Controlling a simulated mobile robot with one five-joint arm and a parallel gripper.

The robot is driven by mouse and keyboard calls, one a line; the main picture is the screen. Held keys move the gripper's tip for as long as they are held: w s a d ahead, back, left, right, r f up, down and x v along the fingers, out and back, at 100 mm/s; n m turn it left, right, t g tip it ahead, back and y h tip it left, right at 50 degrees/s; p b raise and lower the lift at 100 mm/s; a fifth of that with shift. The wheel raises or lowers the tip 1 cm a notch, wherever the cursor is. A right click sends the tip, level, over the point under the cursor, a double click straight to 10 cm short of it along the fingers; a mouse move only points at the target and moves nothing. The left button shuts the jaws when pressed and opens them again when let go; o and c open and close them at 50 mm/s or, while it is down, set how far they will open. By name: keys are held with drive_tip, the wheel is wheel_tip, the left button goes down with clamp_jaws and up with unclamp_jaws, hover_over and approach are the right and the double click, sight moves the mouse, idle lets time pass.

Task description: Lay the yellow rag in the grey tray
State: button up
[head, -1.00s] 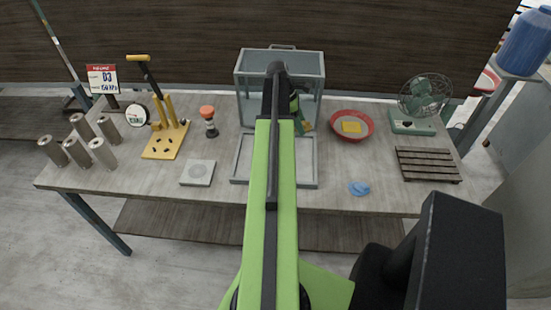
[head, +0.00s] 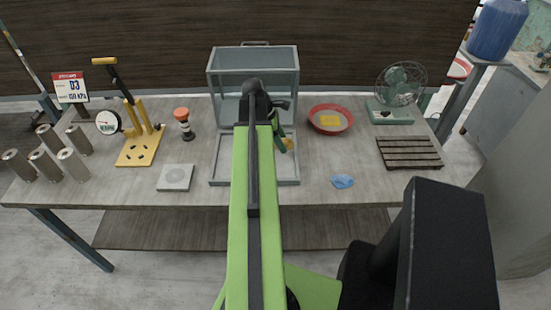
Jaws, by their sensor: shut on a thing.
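The grey tray (head: 297,168) lies on the table below the middle of the head view, and my arm covers much of it. My gripper (head: 285,136) is over the tray's back right part, largely hidden behind my arm. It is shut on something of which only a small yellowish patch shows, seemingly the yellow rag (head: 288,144). Whether the rag touches the tray I cannot tell.
A glass-sided cabinet (head: 254,72) stands behind the tray. A red bowl (head: 313,122) with a flat yellow piece (head: 330,121) is to its right, with a blue cloth (head: 342,181), slatted rack (head: 408,153) and green fan (head: 399,90). A pale square block (head: 175,177) lies left.

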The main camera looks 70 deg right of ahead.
sight(278, 156)
drive_tip(key=shift+w+a+f, duration=0.2)
drive_tip(key=shift+w+f, duration=0.2)
drive_tip(key=shift+w, duration=0.25)
wheel_tip(278, 156, down, 4)
drive_tip(key=b, duration=0.4)
drive_tip(key=shift+f+b, duration=0.2)
drive_tip(key=shift+b, duration=0.1)
drive_tip(key=o, duration=1.2)
drive_tip(key=shift+r, duration=0.1)
drive_tip(key=shift+r, duration=0.1)
drive_tip(key=shift+r+p, duration=0.25)
drive_tip(key=shift+p, duration=0.2)
drive_tip(key=p+v, duration=1)
drive_tip(key=v, duration=0.1)
drive_tip(key=shift+r+p, duration=0.25)
drive_tip(key=shift+p, duration=0.1)
drive_tip(key=shift+w, duration=0.15)
